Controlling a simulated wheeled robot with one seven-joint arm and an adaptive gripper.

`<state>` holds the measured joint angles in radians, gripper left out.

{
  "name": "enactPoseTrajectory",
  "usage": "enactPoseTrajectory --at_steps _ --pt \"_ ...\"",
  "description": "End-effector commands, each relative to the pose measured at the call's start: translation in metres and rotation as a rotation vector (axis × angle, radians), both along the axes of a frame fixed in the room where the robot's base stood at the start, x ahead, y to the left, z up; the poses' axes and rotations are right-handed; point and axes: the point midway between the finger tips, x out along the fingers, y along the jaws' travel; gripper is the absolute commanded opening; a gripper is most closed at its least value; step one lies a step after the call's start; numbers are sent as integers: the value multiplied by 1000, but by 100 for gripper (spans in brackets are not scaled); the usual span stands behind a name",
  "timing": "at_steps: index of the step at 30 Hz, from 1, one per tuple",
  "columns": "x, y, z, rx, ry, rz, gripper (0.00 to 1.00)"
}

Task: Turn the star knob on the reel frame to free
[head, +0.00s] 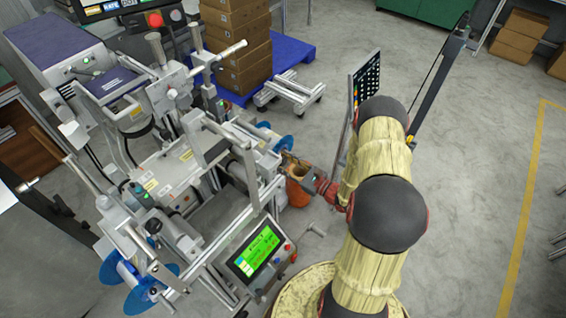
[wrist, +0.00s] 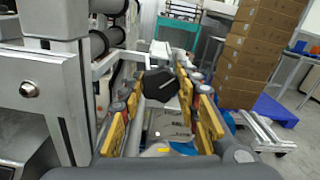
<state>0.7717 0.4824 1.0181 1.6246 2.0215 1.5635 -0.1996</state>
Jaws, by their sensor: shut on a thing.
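The reel frame (head: 185,165) is a grey metal machine on the left of the head view. Its metal side (wrist: 50,95) fills the left of the wrist view. A black star knob (wrist: 160,85) shows in the wrist view between the tips of my gripper's yellow-padded fingers (wrist: 161,80). My gripper is shut on the knob. In the head view my gripper (head: 290,160) reaches the right side of the frame, beside a blue reel disc (head: 265,127). The knob cannot be made out there. Its turn position and any marking are not readable.
A second blue reel (head: 115,270) is at lower left. Stacked cartons (head: 240,50) stand on a blue pallet (head: 290,52) behind. The floor to the right is mostly clear.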

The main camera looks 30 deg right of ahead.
Motion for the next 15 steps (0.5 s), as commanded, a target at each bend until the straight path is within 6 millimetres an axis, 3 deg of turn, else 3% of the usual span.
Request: enactPoseTrajectory --at_steps 8,9,15 --pt "0 0 0 -2 -1 0 7" --pt "0 0 0 -2 -1 0 34" --pt "0 0 0 -2 -1 0 46"
